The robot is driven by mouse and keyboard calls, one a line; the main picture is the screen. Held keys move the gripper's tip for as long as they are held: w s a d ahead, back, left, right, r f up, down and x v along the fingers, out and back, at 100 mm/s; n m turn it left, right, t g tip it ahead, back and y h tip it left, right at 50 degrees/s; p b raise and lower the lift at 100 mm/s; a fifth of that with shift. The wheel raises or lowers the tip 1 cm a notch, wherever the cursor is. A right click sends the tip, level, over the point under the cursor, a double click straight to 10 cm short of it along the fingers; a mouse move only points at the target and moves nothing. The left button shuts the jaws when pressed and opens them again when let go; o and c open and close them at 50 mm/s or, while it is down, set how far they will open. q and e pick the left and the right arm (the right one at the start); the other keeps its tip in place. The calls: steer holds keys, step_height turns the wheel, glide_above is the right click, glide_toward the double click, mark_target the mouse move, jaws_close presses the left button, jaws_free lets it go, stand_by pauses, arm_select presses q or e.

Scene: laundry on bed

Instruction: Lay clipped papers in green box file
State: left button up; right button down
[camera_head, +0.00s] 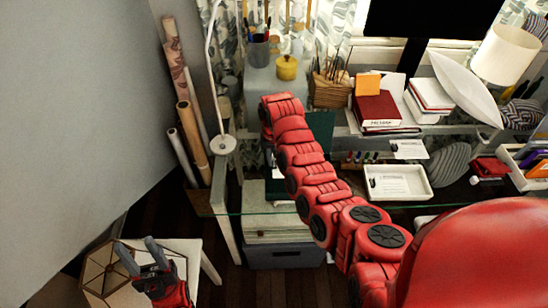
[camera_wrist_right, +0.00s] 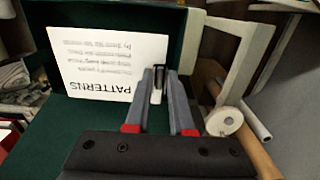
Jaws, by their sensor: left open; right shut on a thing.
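The green box file stands open on the glass desk; part of its dark green panel (camera_head: 321,128) shows beside my right arm in the head view. In the right wrist view, its green inside (camera_wrist_right: 65,135) surrounds white papers (camera_wrist_right: 108,68) marked PATTERNS, upside down in that picture. A dark clip (camera_wrist_right: 158,71) is at the papers' edge. My right gripper (camera_wrist_right: 162,84) is shut on the clipped papers at the clip; I cannot tell whether they touch the box. The head view hides this gripper behind its arm. My left gripper (camera_head: 137,252) is open and empty at lower left.
A white tray (camera_head: 425,190) with a sheet, a red book (camera_head: 377,108), a pen cup (camera_head: 258,52) and a yellow pot (camera_head: 287,67) are on the desk area. Rolled tubes (camera_head: 190,135) lean at left, close to the box. A lamp (camera_head: 508,54) stands at right.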

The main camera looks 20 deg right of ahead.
steer(key=shift+f+b, duration=0.45)
steer(key=shift+f, duration=0.7)
steer(key=shift+f+b, duration=1.55)
steer(key=shift+f, duration=0.8)
steer(key=c, duration=0.7)
jaws_free()
steer(key=shift+r, duration=0.15)
